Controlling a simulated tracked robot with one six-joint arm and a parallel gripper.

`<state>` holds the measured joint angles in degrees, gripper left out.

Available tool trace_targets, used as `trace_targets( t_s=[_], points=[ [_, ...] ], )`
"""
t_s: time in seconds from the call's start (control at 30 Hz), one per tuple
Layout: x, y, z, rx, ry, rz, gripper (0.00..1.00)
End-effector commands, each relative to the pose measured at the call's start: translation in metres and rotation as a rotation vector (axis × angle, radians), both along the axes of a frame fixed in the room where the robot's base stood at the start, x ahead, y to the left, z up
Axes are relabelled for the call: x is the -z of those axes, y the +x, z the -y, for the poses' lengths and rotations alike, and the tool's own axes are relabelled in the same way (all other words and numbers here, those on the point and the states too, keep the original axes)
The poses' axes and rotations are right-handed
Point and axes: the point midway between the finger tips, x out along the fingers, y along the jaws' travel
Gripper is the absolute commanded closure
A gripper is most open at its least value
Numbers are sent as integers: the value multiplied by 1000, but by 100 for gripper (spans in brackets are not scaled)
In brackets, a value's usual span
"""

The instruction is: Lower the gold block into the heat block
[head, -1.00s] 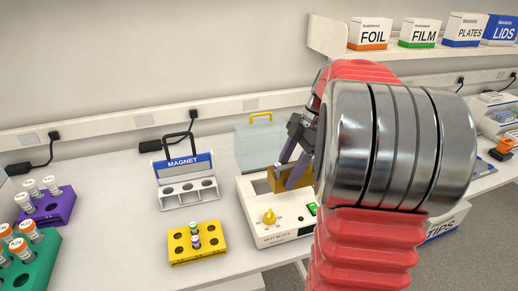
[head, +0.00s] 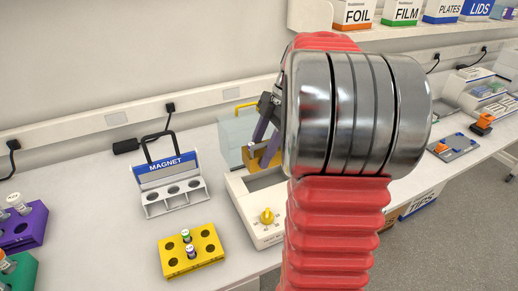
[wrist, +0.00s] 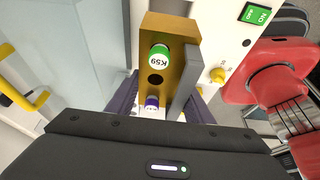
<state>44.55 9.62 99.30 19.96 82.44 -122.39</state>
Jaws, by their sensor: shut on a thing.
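The gold block (head: 255,157) is held by my gripper (head: 265,150), whose purple fingers are shut on it. In the head view, it shows above the back edge of the heat block (head: 240,197), apart from its dark open recess. My arm hides much of the heat block's right side. In the wrist view, the gold block (wrist: 182,27) carries a green-capped tube marked K59 (wrist: 159,56) and a purple-capped tube (wrist: 152,102), with an empty dark hole between them. The heat block's white top and yellow knob (wrist: 218,75) show to its right.
A pale blue clear box (head: 236,130) with a yellow handle stands just behind the heat block. A magnet rack (head: 172,190) and a yellow tube rack (head: 191,250) stand to the left. Purple (head: 25,230) and green racks are at the far left. Bare bench lies between them.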

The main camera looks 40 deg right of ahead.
Motion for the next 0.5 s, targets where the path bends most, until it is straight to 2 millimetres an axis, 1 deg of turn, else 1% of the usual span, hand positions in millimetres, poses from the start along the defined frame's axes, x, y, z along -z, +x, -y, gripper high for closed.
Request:
trace_targets(
  t_s=[0.27,0.5],
  points=[
    [3,1,-2,-5,0,0,96],
    [16,2,-2,-6,1,1,96]
  ],
)
